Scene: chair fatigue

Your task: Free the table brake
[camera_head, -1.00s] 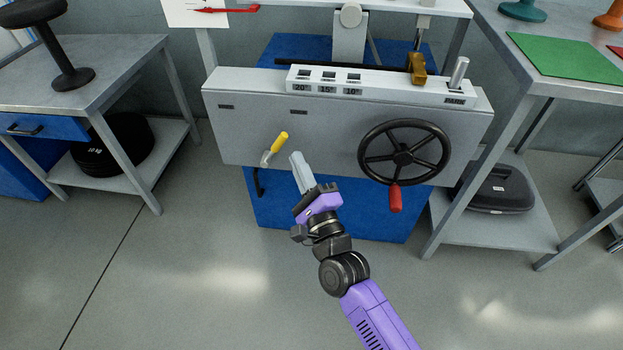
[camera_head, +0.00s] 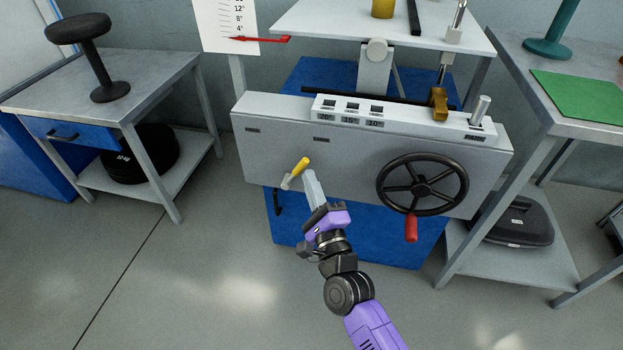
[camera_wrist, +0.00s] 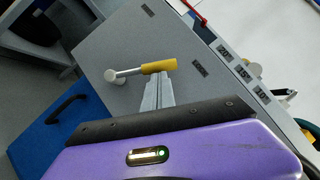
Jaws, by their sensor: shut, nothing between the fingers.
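The brake lever, a silver arm with a yellow grip (camera_head: 301,167), sticks out from the left part of the grey front panel (camera_head: 340,165). In the wrist view its yellow grip (camera_wrist: 159,66) lies crosswise at the fingertips, with its silver pivot (camera_wrist: 110,76) to the left. My gripper (camera_head: 311,176) is shut and empty. Its fingertips (camera_wrist: 160,80) are right beside the yellow grip. I cannot tell whether they touch it.
A black handwheel with a red handle (camera_head: 411,228) is on the panel's right side. Above sits a slotted ledge with number labels (camera_head: 350,112) and a brass piece (camera_head: 438,101). A left bench carries a black stool (camera_head: 108,92). The floor in front is open.

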